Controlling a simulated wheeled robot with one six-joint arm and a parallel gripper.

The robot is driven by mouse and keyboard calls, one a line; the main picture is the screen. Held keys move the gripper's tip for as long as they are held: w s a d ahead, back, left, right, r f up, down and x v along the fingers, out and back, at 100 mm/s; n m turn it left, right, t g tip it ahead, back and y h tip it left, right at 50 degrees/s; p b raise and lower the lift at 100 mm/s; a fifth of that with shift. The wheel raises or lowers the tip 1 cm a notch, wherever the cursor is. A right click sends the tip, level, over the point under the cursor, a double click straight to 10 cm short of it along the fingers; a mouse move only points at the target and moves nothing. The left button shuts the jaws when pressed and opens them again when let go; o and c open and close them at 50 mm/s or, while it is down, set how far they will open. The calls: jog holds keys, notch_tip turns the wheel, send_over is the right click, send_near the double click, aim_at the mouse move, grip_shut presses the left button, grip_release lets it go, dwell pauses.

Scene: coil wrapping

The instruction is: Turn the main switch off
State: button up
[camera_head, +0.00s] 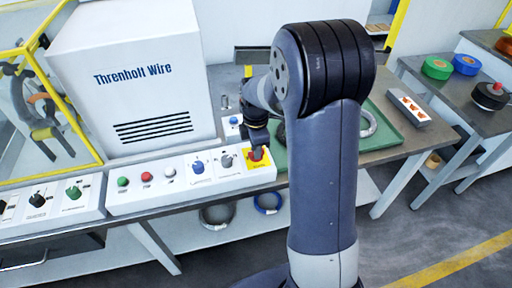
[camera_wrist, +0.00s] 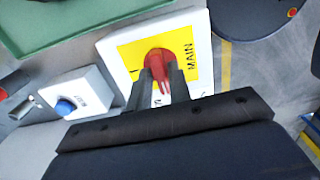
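The main switch (camera_wrist: 156,57) is a red rotary knob on a yellow plate (camera_wrist: 201,42) marked MAIN, set in a white panel. In the head view the red knob (camera_head: 257,155) sits at the right end of the long white control panel, partly covered by my gripper (camera_head: 257,146). In the wrist view the two dark fingers of my gripper (camera_wrist: 165,88) reach down to the knob, close together, with its red handle between them. An "I" mark shows left of the knob. The fingers hide part of the handle and plate, so its exact setting is unclear.
The panel also has a blue selector (camera_head: 197,167), a grey selector (camera_head: 226,160) and several push buttons. A white machine cabinet (camera_head: 135,80) stands behind. A green tray (camera_head: 395,128) with a coil lies to the right. Another small box with a blue button (camera_wrist: 66,107) is near.

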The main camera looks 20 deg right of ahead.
jog(key=shift+o, duration=1.4)
notch_tip(320, 180, up, 11)
jog(key=shift+f, duration=0.15)
notch_tip(320, 180, down, 11)
jog(key=shift+r, duration=0.15)
